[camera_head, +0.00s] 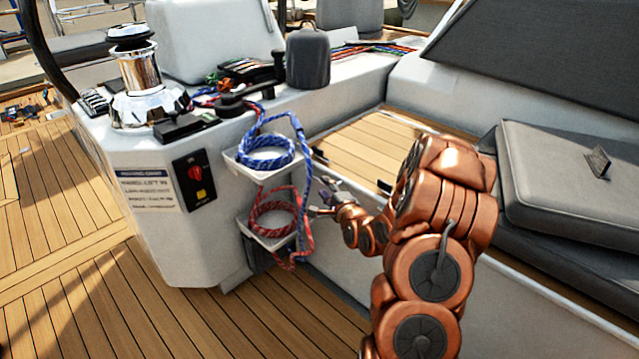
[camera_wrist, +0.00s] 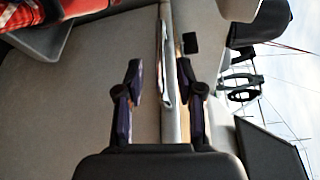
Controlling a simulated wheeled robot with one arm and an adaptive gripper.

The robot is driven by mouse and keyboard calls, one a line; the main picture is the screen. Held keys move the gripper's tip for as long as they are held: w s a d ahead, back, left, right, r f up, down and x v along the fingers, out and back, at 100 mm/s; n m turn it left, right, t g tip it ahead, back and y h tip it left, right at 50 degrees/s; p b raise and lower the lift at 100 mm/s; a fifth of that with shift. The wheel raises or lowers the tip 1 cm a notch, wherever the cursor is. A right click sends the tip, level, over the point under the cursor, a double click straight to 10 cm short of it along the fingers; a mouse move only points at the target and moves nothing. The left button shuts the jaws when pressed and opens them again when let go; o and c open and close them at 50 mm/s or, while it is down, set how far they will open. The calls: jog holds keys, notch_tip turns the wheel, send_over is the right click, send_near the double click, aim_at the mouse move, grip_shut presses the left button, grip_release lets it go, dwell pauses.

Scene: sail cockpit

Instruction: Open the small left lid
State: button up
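The small left lid (camera_head: 368,142) is a teak-planked panel on the white bench, left of the grey cushions. It looks closed and lies flat. Dark fittings sit near its front edge, one at the left corner (camera_head: 318,155) and one farther right (camera_head: 385,186). My gripper (camera_head: 318,198) is in front of the bench's front wall, just below the lid's front edge. In the wrist view my gripper (camera_wrist: 159,75) is open, with a finger on each side of a pale edge (camera_wrist: 166,50). I see nothing clearly gripped; contact is unclear. My copper arm hides part of the lid's right side.
Blue rope (camera_head: 265,155) and red rope (camera_head: 270,220) hang in holders left of my gripper. A white console (camera_head: 165,235) with a red switch panel (camera_head: 194,178) stands at left. Grey cushions (camera_head: 560,180) lie at right. The deck (camera_head: 110,320) at lower left is clear.

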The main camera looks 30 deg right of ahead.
aim_at(319, 180)
jog(key=shift+w+d+f+b, duration=0.1)
jog(key=shift+w+b, duration=0.1)
jog(key=shift+w, duration=0.65)
jog(key=shift+w+d+f+b, duration=0.1)
jog(key=shift+w+d+b, duration=0.05)
jog(key=shift+w, duration=0.75)
jog(key=shift+w+d+b, duration=0.1)
jog(key=shift+w+b, duration=0.1)
jog(key=shift+w, duration=0.65)
grip_shut()
